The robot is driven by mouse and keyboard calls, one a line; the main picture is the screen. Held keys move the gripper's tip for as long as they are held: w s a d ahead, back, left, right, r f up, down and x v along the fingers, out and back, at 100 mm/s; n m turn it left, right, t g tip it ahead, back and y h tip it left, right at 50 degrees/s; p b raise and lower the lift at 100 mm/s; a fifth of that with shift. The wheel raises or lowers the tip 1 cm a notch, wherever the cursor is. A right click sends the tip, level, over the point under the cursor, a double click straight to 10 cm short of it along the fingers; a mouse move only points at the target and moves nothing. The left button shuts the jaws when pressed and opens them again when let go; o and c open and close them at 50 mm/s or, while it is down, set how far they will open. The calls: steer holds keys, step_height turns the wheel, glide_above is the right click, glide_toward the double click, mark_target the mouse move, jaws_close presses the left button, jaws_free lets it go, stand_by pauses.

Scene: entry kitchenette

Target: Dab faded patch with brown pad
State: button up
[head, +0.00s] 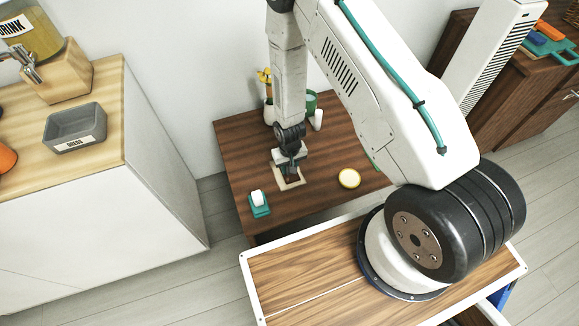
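The faded patch (280,184) is a pale square on the dark wooden table (325,195), left of the table's middle. My gripper (291,168) points down over it. A small dark brown block, which looks like the brown pad (292,176), is between the fingertips, low over the patch and covering part of it. The fingers look closed on the pad. From this view I cannot tell whether the pad touches the patch.
A teal holder with a white block (259,199) stands at the table's front left. A white cylinder (318,120) and green pot (310,103) stand behind. A counter with a grey tray (75,128) is at left.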

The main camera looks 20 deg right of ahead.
steer(key=shift+w+f, duration=0.15)
steer(key=shift+w, duration=2)
steer(key=shift+f, duration=0.6)
steer(key=shift+w, duration=0.15)
steer(key=shift+w+r, duration=0.1)
steer(key=shift+w, duration=0.2)
steer(key=shift+s, duration=0.15)
steer(key=shift+s, duration=0.8)
steer(key=shift+w, duration=0.1)
steer(key=shift+w, duration=0.85)
